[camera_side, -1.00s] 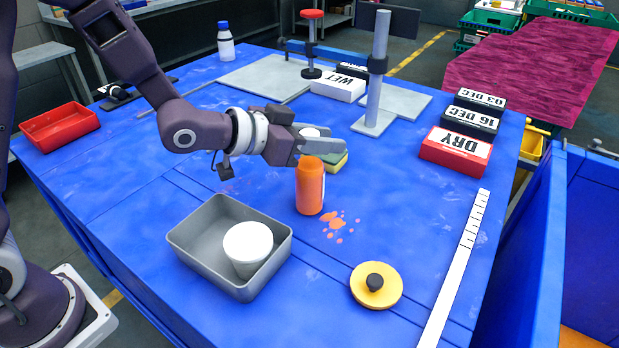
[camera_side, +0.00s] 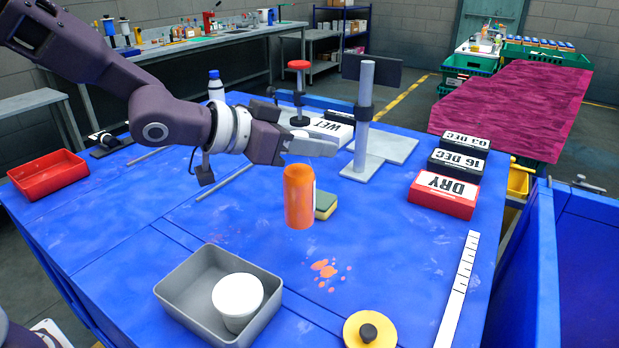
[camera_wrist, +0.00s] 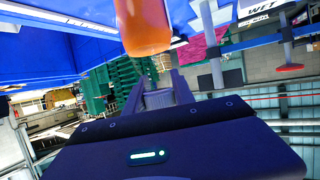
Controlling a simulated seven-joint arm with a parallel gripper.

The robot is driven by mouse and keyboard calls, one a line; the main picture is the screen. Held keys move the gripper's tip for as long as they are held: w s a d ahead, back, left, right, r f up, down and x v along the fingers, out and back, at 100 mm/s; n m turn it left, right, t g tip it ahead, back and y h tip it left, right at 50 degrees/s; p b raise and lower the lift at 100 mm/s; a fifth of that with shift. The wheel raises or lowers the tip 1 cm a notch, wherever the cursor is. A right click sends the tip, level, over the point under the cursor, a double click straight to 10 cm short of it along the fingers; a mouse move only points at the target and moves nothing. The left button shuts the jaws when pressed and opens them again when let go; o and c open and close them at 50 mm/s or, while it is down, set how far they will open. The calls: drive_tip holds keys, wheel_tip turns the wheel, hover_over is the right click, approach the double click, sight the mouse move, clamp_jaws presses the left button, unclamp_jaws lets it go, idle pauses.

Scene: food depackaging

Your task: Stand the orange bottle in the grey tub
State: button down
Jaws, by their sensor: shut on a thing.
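The orange bottle (camera_side: 299,198) hangs upright from my gripper (camera_side: 308,148), clear of the blue table. In the wrist view the bottle (camera_wrist: 144,28) shows at the top, beyond the fingers (camera_wrist: 160,95). The grey tub (camera_side: 182,308) stands on the table in front of the bottle and to its left in the side view. A white cup (camera_side: 238,298) stands inside the tub, toward its right side; bare floor shows on the left. The tub is not visible in the wrist view.
A green and yellow sponge (camera_side: 325,205) lies behind the bottle. Orange splashes (camera_side: 325,269) mark the table. A yellow lid with a black knob (camera_side: 370,332) lies at the front. A metal post (camera_side: 364,120) and labelled boxes (camera_side: 443,195) stand farther back.

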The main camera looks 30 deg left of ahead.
drive_tip(key=shift+r, duration=0.75)
drive_tip(key=shift+a+r+m+h, duration=0.35)
drive_tip(key=shift+a+r, duration=0.3)
drive_tip(key=shift+r, duration=0.25)
drive_tip(key=s, duration=0.1)
drive_tip(key=s+a+r+m+g+h, duration=0.1)
drive_tip(key=s+r+m+g+h, duration=0.1)
drive_tip(key=shift+s+a+m+h, duration=0.15)
drive_tip(key=shift+a+m+h, duration=0.1)
drive_tip(key=shift+a, duration=0.05)
drive_tip(key=s+a+f+m+g+h, duration=0.2)
drive_tip(key=s+m+g, duration=0.1)
drive_tip(key=s, duration=0.4)
drive_tip(key=s+a+f+m+g+h, duration=0.1)
drive_tip(key=s+m+g+h, duration=0.15)
drive_tip(key=s, duration=0.55)
wheel_tip(320, 180, down, 10)
drive_tip(key=shift+s+a+y, duration=0.2)
drive_tip(key=shift+a+y, duration=0.1)
drive_tip(key=shift+y, duration=0.05)
drive_tip(key=shift+f, duration=0.15)
drive_tip(key=c, duration=1.1)
unclamp_jaws()
drive_tip(key=shift+f, duration=0.1)
drive_tip(key=shift+o, duration=0.2)
